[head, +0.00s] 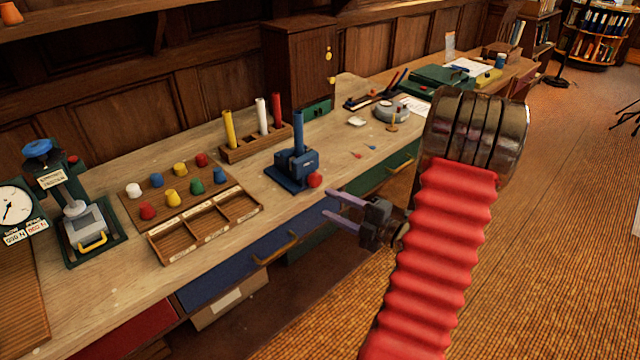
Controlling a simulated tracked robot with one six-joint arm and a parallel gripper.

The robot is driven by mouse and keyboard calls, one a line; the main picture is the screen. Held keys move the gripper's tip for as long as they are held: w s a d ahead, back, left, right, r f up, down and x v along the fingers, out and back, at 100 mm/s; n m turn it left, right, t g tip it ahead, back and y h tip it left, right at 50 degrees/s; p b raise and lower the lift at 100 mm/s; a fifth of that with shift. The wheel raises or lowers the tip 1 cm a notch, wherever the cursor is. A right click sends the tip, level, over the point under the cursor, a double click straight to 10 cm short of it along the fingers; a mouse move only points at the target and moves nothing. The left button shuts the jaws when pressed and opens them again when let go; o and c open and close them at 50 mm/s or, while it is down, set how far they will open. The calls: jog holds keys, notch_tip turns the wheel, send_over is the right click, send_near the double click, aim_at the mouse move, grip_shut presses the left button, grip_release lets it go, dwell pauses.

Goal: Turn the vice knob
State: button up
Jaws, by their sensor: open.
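A small blue vice (290,168) stands near the front edge of the workbench, in the middle of the head view. A blue rod (298,132) stands upright in it. The red round vice knob (314,180) is at the vice's right front, over the bench edge. My gripper (329,203) is open and empty, its two pale purple fingers pointing left. In the picture the fingertips are just below and right of the knob, apart from it; the exact depth gap is hard to tell.
A rack of coloured rods (255,145) stands behind the vice. A peg board with a sorting tray (205,215) and a press (85,225) are to the left. Drawer handles (275,250) stick out from the bench front. The floor (540,220) at right is open.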

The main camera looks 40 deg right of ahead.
aim_at(318, 182)
jog(key=s+d+f+m+t+h, duration=0.1)
jog(key=s+d+f+m+h, duration=0.1)
jog(key=d+m+h, duration=0.1)
jog(key=shift+s+d+m, duration=0.15)
jog(key=shift+d+m, duration=0.55)
jog(key=shift+d, duration=0.45)
jog(key=w, duration=1.3)
jog(key=shift+w+a, duration=0.25)
jog(key=shift+w, duration=0.15)
jog(key=shift+c, duration=0.2)
